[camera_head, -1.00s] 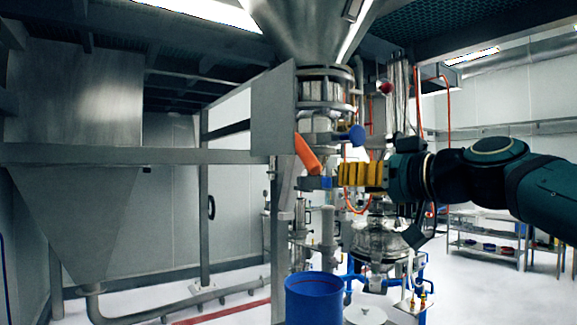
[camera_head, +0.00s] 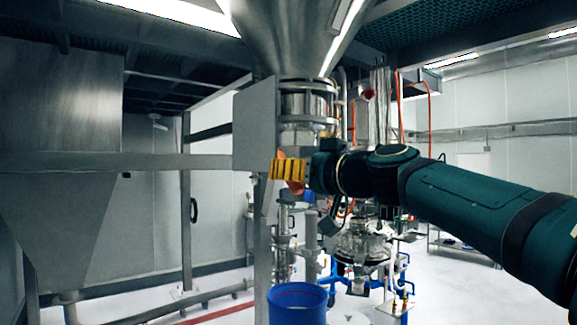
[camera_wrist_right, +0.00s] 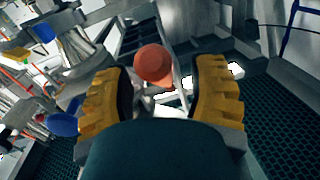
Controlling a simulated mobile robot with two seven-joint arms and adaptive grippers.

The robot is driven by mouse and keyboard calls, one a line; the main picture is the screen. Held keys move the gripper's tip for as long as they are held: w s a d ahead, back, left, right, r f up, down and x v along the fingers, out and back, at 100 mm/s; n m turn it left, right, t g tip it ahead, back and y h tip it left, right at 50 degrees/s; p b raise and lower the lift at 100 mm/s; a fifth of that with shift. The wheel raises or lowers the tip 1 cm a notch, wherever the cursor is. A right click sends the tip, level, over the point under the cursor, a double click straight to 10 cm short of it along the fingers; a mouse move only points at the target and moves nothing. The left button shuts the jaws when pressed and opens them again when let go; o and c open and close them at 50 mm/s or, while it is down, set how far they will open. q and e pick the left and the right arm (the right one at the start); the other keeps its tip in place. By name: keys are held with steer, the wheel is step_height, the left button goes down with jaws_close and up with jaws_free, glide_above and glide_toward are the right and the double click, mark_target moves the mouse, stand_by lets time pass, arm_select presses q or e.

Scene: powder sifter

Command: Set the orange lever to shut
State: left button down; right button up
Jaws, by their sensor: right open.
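The orange lever (camera_wrist_right: 153,64) shows in the right wrist view as a rounded orange end between the two yellow fingers, nearer the left one. My right gripper (camera_wrist_right: 160,90) is open around the lever's line, with gaps on both sides. In the head view my right gripper (camera_head: 288,169) is in front of the pipe under the hopper. My left gripper is not in view.
A steel hopper (camera_head: 295,35) stands above the valve pipe. A grey plate (camera_head: 254,122) and a horizontal beam (camera_head: 180,161) are left of the gripper. A blue drum (camera_head: 297,303) stands below. A blue knob (camera_wrist_right: 63,124) is left of the fingers in the wrist view.

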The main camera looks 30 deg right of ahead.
steer(key=shift+w+a, duration=0.1)
steer(key=shift+w, duration=0.6)
steer(key=shift+s, duration=0.1)
jaws_close()
